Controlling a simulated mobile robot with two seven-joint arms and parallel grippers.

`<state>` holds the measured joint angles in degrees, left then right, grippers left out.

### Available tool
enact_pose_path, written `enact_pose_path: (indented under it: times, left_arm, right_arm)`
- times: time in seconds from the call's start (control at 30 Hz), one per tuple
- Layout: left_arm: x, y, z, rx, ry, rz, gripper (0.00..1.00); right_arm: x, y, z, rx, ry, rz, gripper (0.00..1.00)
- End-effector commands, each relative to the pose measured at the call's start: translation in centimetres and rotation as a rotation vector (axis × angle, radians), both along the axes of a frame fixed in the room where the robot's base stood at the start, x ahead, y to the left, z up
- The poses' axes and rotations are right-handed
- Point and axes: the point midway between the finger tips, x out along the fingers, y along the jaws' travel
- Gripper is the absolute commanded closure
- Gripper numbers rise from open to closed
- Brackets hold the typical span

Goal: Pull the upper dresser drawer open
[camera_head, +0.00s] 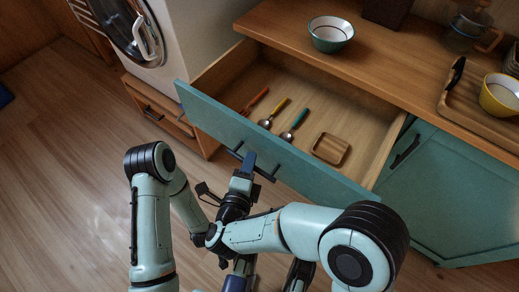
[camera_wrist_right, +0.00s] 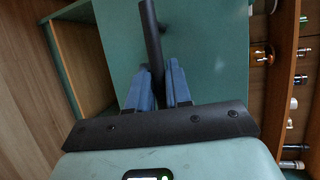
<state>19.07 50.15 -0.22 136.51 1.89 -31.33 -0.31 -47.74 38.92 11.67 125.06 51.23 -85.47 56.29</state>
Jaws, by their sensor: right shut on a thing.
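The upper dresser drawer (camera_head: 270,140) has a teal front and stands pulled far out from under the wooden top, its inside exposed. Its dark bar handle (camera_head: 262,174) is on the front face. My right gripper (camera_head: 246,163) is shut on this handle. In the right wrist view, the blue fingers of my right gripper (camera_wrist_right: 160,85) lie on both sides of the dark handle (camera_wrist_right: 151,35). My left arm folds down at the left of the head view. Its gripper is near the bottom edge, partly hidden by my arms, and its jaw state is unclear.
The drawer holds several utensils, including a yellow-handled spoon (camera_head: 272,114), and a small wooden tray (camera_head: 330,149). A green-rimmed bowl (camera_head: 331,35) and a tray with a yellow bowl (camera_head: 500,95) stand on the dresser top. A white washer (camera_head: 185,35) is at left.

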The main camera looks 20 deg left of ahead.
Motion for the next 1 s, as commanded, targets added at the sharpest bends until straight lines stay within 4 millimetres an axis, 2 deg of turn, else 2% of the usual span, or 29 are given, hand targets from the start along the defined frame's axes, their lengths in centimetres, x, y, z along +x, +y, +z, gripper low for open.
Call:
enact_pose_path:
  times: [0.2,0.67,0.7,0.73,1.0]
  left_arm:
    - [0.0,0.0,0.0,0.0,-0.001,0.0,0.31]
    - [0.0,0.0,0.0,0.0,-0.001,0.0,0.31]
    - [0.0,0.0,0.0,0.0,-0.001,0.0,0.31]
    - [0.0,0.0,0.0,0.0,-0.001,0.0,0.31]
    - [0.0,0.0,0.0,0.0,-0.001,0.0,0.31]
  right_arm:
    - [-1.9,0.6,-0.1,-0.002,0.003,0.003,1.0]
    - [-2.3,0.8,-0.1,-0.001,0.003,0.002,1.0]
    - [-2.3,0.8,-0.1,-0.001,0.003,0.002,0.71]
    - [-2.2,0.8,-0.1,0.0,0.003,0.002,0.61]
    - [-2.2,0.8,0.0,0.0,0.001,0.001,0.6]
